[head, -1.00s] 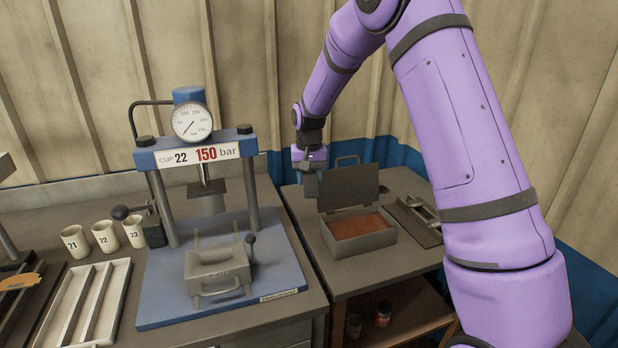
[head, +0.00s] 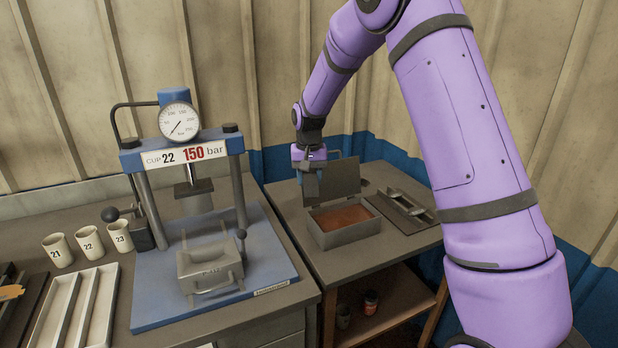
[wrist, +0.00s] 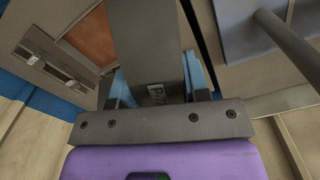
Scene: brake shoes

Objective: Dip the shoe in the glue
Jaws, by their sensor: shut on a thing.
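My gripper (head: 309,172) is shut on a grey brake shoe. In the wrist view the shoe (wrist: 150,40) stands out as a long grey plate between my blue fingers (wrist: 160,88). In the head view it is small and hard to tell from the fingers. The glue box (head: 347,236) is an open grey metal box on the right table, with orange-brown glue (head: 340,215) inside and its lid (head: 334,181) raised at the back. My gripper is above and left of the box, by the lid's left edge. The glue (wrist: 92,38) also shows in the wrist view, left of the shoe.
A blue press (head: 190,150) with a gauge stands on the left bench, a grey mould (head: 210,265) on its base. Cups (head: 90,242) and a white tray (head: 75,312) are further left. A dark rack (head: 402,206) lies right of the glue box.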

